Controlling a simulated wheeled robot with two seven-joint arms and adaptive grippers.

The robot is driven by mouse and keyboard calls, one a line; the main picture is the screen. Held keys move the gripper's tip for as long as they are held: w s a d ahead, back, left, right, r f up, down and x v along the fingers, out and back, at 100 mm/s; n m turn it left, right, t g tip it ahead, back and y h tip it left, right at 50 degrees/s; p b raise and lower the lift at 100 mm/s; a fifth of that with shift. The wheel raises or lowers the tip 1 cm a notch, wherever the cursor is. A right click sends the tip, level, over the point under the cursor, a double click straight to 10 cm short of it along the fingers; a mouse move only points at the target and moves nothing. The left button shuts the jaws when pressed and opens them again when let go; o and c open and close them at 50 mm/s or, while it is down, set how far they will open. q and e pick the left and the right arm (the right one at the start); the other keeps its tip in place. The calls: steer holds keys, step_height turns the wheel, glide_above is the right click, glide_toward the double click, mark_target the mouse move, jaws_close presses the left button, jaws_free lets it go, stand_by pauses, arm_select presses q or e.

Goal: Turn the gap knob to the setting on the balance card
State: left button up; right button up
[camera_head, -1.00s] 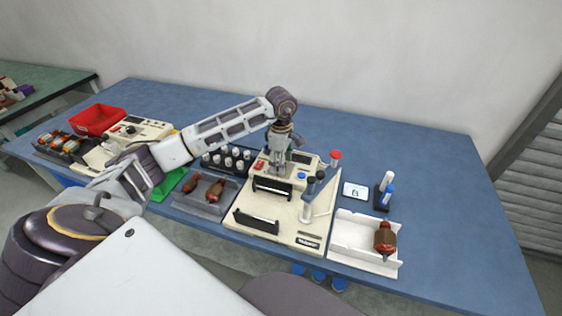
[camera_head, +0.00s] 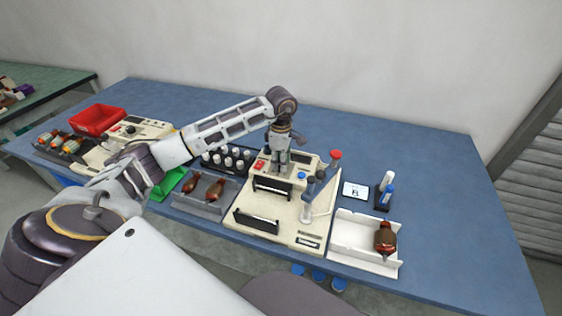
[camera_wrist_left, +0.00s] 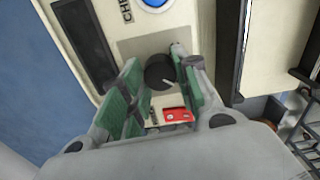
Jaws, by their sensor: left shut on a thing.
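The gap knob (camera_wrist_left: 158,75) is a dark round knob on the cream winding machine (camera_head: 285,220), seen in the left wrist view. My left gripper (camera_head: 277,167) points down at the machine's rear panel. In the left wrist view its green-padded fingers (camera_wrist_left: 158,66) stand on both sides of the knob, shut on it. The knob's pointer and scale marks cannot be read. In the head view the gripper hides the knob. A small white card (camera_head: 355,191) showing a dark "B" lies right of the machine. My right gripper is not in view.
A post with a red-topped lever (camera_head: 336,155) stands just right of the gripper. A white tray (camera_head: 350,236) holds a red-brown armature (camera_head: 385,238). A grey tray (camera_head: 190,207) and several white spools (camera_head: 228,157) are left. Blue table is clear behind.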

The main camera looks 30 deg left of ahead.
arm_select(q)
steer(key=n, duration=0.4)
steer(key=shift+n, duration=1.9)
steer(key=shift+r, duration=0.1)
steer(key=o, duration=1)
steer(key=shift+o, duration=0.2)
step_height(320, 180, up, 12)
